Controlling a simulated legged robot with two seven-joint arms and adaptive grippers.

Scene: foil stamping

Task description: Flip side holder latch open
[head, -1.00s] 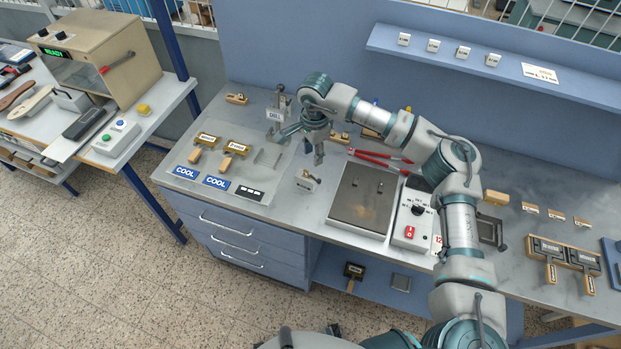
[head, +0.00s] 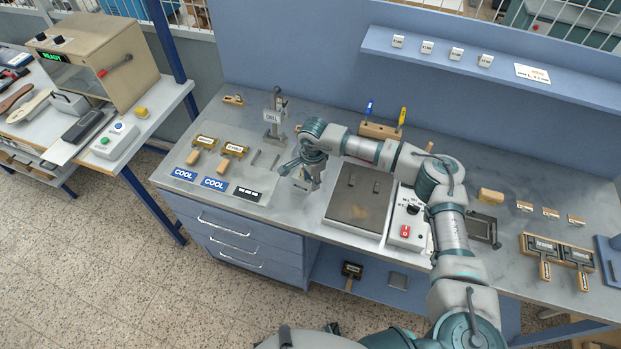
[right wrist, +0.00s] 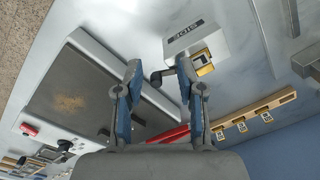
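The side holder, a pale grey block marked SIDE (right wrist: 192,38), stands on the bench in the right wrist view. A yellow-edged piece shows at its right end. Its dark latch lever with a round knob (right wrist: 157,77) sticks out toward my right gripper (right wrist: 159,68). That gripper is open, its two blue-grey fingers on either side of the knob; contact cannot be told. In the head view my right gripper (head: 300,172) is low over the holder (head: 307,184) and hides most of it. My left gripper is not in view.
The hot plate (head: 357,198) is right of the holder, with its control box (head: 408,217) beyond. The CHILL stand (head: 274,115) is behind left. Red-handled tongs (right wrist: 172,134) lie near the plate.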

